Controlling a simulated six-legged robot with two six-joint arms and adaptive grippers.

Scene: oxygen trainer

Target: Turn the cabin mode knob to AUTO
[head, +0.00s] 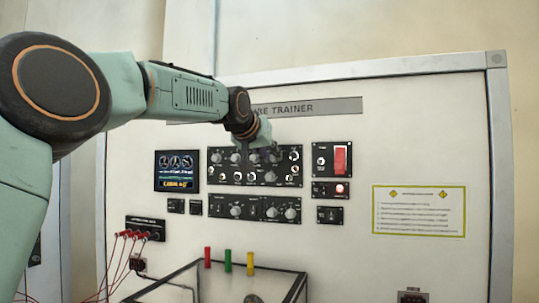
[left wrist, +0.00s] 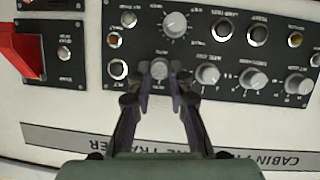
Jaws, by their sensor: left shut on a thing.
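The black upper knob panel (head: 256,182) is on the white trainer board, with several grey knobs in rows. My left gripper (head: 256,153) reaches down over its top row from above. In the left wrist view, which is upside down, the two dark fingers (left wrist: 159,76) are closed around a small grey knob (left wrist: 159,69) in that row, one on each side. The labels are too small to read, so I cannot tell whether it is the cabin mode knob or where it points. In the head view the gripper hides this knob. My right gripper is not in view.
Other grey knobs (left wrist: 207,75) sit close beside the gripped one. A red guarded switch (head: 340,160) and a lit red lamp (head: 341,189) are to the right. A display (head: 177,171) is to the left. A lower knob panel (head: 254,209) is below, above a framed case (head: 190,271).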

